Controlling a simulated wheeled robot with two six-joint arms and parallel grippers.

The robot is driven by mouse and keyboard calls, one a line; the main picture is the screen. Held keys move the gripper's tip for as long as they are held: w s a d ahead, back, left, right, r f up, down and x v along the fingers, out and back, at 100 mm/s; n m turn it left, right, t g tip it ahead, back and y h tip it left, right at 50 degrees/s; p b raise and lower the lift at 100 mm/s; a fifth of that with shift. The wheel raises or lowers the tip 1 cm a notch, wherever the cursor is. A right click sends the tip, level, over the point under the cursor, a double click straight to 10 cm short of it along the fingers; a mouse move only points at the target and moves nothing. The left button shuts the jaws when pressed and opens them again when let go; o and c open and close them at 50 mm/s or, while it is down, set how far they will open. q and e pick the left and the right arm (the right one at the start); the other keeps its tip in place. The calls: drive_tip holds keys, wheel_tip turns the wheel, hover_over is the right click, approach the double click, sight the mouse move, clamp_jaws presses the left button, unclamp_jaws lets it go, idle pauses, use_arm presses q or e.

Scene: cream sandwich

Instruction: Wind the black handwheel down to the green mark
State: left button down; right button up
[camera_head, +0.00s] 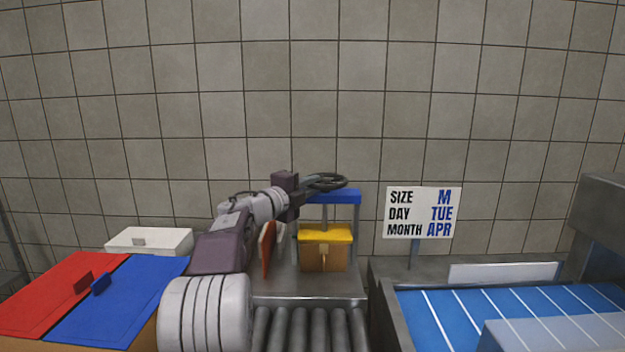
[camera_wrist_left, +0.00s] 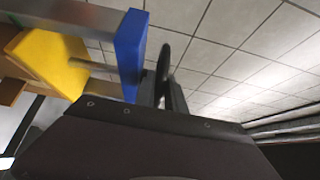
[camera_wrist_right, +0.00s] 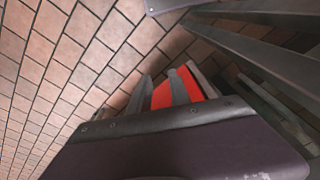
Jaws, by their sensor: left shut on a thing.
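The black handwheel (camera_head: 338,176) lies flat on top of the press, above its blue top bar (camera_head: 342,197). My left gripper (camera_head: 306,185) reaches in from the left and is shut on the wheel's near-left side. In the left wrist view the dark wheel (camera_wrist_left: 163,62) shows edge-on at the fingers, next to the blue bar (camera_wrist_left: 130,50). A yellow plate (camera_head: 325,232) sits low on the press, on a brown block (camera_head: 322,260). I see no green mark in any view. My right gripper (camera_wrist_right: 166,92) shows only in its own wrist view, fingers apart, with something red behind them.
A sign (camera_head: 423,212) reads SIZE M, DAY TUE, MONTH APR. Grey rollers (camera_head: 308,328) run in front of the press. A red lid (camera_head: 55,290) and a blue lid (camera_head: 120,300) lie left, with a white box (camera_head: 150,240) behind. A blue striped belt (camera_head: 450,325) is right.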

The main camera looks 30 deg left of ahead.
idle(0.4)
use_arm(q)
drive_tip(key=c, duration=1.7)
unclamp_jaws()
